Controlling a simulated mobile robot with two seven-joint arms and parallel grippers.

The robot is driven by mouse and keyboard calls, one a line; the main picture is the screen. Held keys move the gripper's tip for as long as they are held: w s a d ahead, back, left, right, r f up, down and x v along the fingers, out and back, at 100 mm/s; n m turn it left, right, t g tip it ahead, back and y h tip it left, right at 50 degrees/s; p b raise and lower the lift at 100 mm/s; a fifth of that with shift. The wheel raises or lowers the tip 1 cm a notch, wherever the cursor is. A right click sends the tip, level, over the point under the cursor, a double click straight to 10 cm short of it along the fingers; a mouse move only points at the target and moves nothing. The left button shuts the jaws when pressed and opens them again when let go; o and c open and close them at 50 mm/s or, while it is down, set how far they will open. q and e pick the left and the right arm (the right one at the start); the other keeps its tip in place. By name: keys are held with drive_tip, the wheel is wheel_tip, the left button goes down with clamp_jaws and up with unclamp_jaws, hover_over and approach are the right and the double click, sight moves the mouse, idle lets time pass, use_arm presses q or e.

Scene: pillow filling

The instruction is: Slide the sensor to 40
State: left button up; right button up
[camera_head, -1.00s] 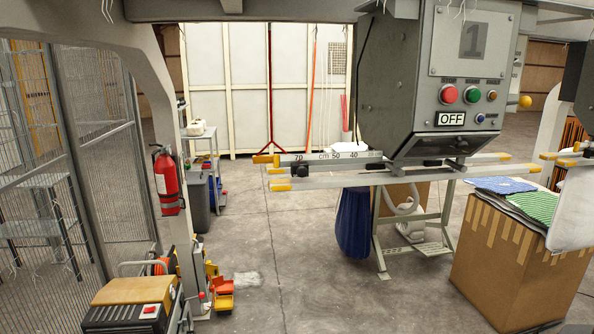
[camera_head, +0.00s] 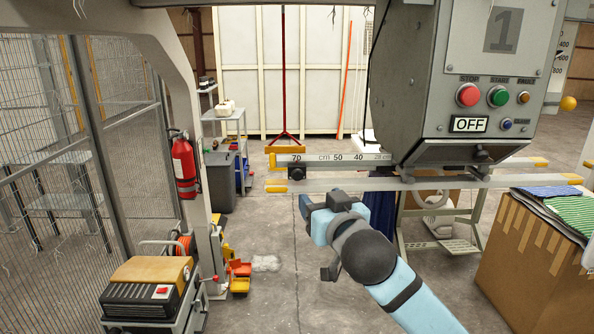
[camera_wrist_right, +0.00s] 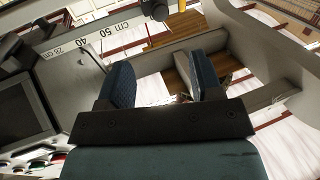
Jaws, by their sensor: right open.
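The ruler bar (camera_head: 330,158), marked 70, cm, 50, 40 and 28, runs out from under the grey machine housing (camera_head: 420,100). The sensor, a small black knob (camera_head: 296,173), sits on the bar near the 70 end, left of the 40 mark. It also shows at the top of the right wrist view (camera_wrist_right: 155,9). My right gripper (camera_head: 306,207) is just below the bar, close to the knob but apart from it. In the right wrist view its two dark padded fingers (camera_wrist_right: 165,82) are spread with nothing between them. My left gripper is not in view.
A second yellow-tipped rail (camera_head: 330,184) runs below the ruler bar. A cardboard box (camera_head: 535,255) with folded cloths stands at the right. A wire fence (camera_head: 120,150) and a fire extinguisher (camera_head: 184,163) are at the left. The floor between is mostly clear.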

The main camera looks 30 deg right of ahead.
sight(300, 176)
drive_tip(key=shift+x, duration=6.8)
drive_tip(key=shift+d, duration=0.1)
drive_tip(key=c, duration=0.6)
drive_tip(key=shift+c, duration=0.2)
drive_tip(key=shift+d+f, duration=0.1)
drive_tip(key=shift+s+d+f, duration=0.1)
drive_tip(key=shift+s+d, duration=1.25)
drive_tip(key=shift+d, duration=0.8)
drive_tip(key=shift+s+d, duration=1.35)
drive_tip(key=shift+d, duration=0.8)
drive_tip(key=shift+s+d, duration=1.35)
drive_tip(key=shift+d, duration=0.85)
drive_tip(key=o, duration=0.6)
drive_tip(key=shift+o, duration=0.2)
